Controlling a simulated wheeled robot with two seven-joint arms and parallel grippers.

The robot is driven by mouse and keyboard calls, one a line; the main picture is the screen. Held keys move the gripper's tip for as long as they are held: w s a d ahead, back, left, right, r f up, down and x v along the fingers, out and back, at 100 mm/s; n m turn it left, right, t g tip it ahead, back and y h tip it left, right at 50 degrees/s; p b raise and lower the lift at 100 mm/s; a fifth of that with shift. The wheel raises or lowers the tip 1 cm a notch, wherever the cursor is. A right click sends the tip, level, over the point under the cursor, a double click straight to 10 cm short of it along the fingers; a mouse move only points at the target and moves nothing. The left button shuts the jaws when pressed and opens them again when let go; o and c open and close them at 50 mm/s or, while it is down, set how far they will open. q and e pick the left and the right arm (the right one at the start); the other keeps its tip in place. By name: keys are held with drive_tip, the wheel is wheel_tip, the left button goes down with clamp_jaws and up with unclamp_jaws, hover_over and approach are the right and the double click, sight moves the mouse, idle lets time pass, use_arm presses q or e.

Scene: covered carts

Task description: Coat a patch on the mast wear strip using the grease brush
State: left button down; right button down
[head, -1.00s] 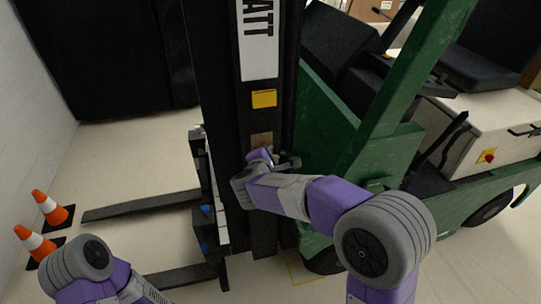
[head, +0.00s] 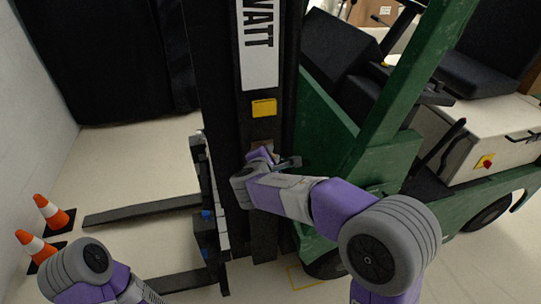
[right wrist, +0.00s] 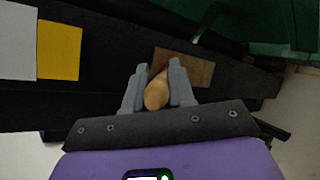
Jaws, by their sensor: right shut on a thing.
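My right gripper (right wrist: 157,85) is shut on the light wooden handle of the grease brush (right wrist: 157,92), whose end points at the camera. The bristles are hidden behind the handle and fingers. A tan rectangular patch (right wrist: 195,68) lies on the dark mast strip just beyond the fingers, partly behind them. Whether the brush touches it I cannot tell. In the head view the right gripper (head: 268,160) is at the dark mast strip (head: 264,128), below a yellow label, and covers much of the patch. My left arm shows at bottom left; its gripper is out of view.
The yellow label (head: 264,108) and a white lettered plate (head: 260,50) sit higher on the mast. The green forklift body (head: 330,115) stands right of the mast. Fork tines (head: 140,210) reach left, low down. Orange cones (head: 47,211) stand at the left wall.

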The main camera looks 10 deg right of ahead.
drive_tip(key=shift+r+p, duration=1)
drive_tip(key=shift+r, duration=0.65)
drive_tip(key=shift+s+f+b, duration=0.15)
drive_tip(key=shift+s+b, duration=0.2)
drive_tip(key=shift+s, duration=0.2)
drive_tip(key=shift+s+b, duration=0.4)
drive_tip(key=shift+s, duration=0.5)
drive_tip(key=s+b, duration=0.1)
drive_tip(key=s, duration=0.5)
drive_tip(key=shift+d+b, duration=0.15)
drive_tip(key=shift+b, duration=0.2)
